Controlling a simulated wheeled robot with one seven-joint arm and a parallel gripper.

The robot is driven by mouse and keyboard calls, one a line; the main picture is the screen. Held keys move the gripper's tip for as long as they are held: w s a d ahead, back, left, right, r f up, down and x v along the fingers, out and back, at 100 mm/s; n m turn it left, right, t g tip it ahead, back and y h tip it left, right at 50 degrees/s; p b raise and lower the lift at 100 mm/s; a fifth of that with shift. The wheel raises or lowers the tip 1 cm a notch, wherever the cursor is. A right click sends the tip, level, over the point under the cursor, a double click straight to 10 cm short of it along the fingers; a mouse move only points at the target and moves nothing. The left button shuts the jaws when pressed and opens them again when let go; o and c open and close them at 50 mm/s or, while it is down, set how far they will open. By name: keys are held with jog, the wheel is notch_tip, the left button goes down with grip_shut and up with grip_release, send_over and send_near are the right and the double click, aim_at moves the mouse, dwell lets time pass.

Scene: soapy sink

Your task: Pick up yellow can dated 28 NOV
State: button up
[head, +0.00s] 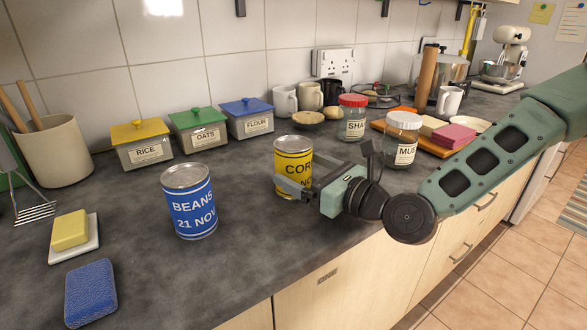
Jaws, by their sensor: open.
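A yellow can (293,155) with a silver lid stands upright on the dark worktop, near the middle of the head view. Its label shows "COR" and part of "NO"; the rest of the name and date is hidden behind my gripper. My gripper (292,187) reaches in from the right at the can's lower half. Its jaws are open, with fingers in front of and near the can. I cannot tell whether they touch it. A blue can (190,203) marked "BEANS 21 NOV" stands upright to the left, apart from the gripper.
Lidded boxes for rice (144,152), oats (200,137) and flour (250,125) stand behind. A jar (403,145) and a red-lidded jar (352,125) are at the right. The worktop's front edge is close.

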jog(key=x, duration=0.5)
jog(key=shift+f, duration=0.25)
jog(key=shift+r, duration=0.1)
jog(key=c, duration=1.4)
